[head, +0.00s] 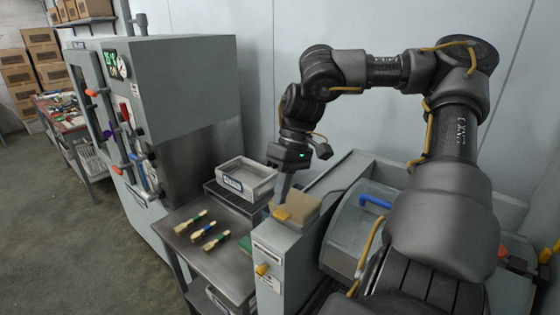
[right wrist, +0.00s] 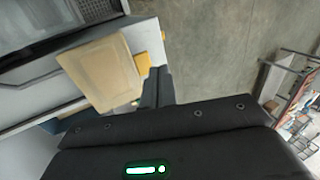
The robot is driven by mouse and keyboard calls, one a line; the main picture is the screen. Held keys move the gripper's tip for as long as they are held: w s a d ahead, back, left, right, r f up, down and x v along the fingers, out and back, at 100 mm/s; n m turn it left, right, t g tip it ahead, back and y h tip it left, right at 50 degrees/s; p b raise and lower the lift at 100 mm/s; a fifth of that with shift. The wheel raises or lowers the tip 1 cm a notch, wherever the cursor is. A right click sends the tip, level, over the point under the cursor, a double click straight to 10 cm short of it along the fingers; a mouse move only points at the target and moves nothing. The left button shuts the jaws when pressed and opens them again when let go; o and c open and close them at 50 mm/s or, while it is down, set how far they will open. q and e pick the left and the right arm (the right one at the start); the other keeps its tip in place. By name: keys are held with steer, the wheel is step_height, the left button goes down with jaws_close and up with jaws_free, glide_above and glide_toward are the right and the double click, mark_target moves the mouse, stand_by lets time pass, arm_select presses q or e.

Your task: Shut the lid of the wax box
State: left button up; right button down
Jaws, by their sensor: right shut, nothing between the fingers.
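The wax box shows as a beige block-like top (head: 302,207) with a yellow tab (head: 281,215) on the grey cabinet. In the right wrist view its beige surface (right wrist: 103,73) and yellow tab (right wrist: 143,64) lie beside my fingers. The beige top looks down on the cabinet; I cannot tell whether it is fully shut. My right gripper (head: 277,203) is shut and empty, pointing down at the yellow tab's near left end, very close to it. It also shows in the right wrist view (right wrist: 158,86). Whether it touches is unclear. My left gripper is out of view.
A steel bench (head: 190,237) left of the cabinet holds several wooden-handled pieces (head: 204,229). A grey tray (head: 246,178) sits on a rack behind them. A tall press machine (head: 165,95) stands at left. A clear cover with a blue handle (head: 374,201) is to the right.

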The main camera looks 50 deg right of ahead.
arm_select(q)
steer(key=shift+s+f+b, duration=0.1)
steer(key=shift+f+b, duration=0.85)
steer(key=shift+b, duration=0.7)
arm_select(e)
step_height(320, 180, up, 11)
steer(key=a, duration=0.3)
steer(key=shift+f, duration=0.15)
